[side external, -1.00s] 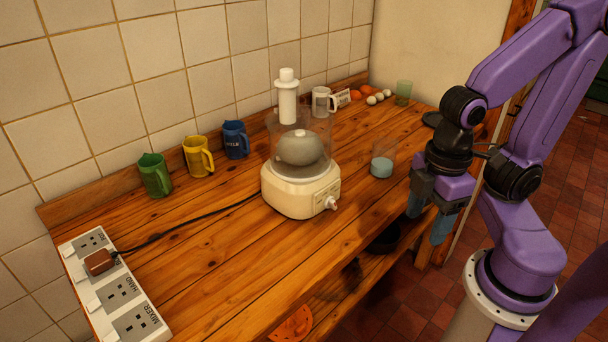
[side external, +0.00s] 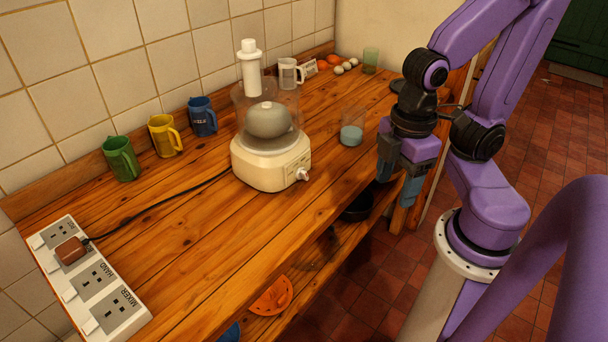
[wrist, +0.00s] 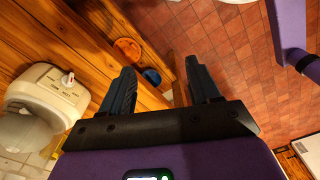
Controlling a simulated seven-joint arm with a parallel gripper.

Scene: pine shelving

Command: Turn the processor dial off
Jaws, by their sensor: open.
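The cream food processor (side external: 270,155) stands upright on the wooden worktop, with a grey lump in its clear bowl and a white pusher on top. Its dial (side external: 303,174) is a pale knob at the lower right of the base front. In the wrist view the processor (wrist: 42,92) is at the left, with the dial (wrist: 67,79) facing the worktop's edge. My gripper (side external: 399,190) is open and empty, pointing down beyond the worktop's front edge, to the right of the dial and apart from it. Both fingers also show in the wrist view (wrist: 160,90). The dial's setting is too small to read.
Green (side external: 122,158), yellow (side external: 165,136) and blue (side external: 203,117) mugs line the wall. The processor's cord runs to a socket strip (side external: 93,280). A lower shelf holds an orange dish (side external: 271,297) and a dark pan (side external: 357,208).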

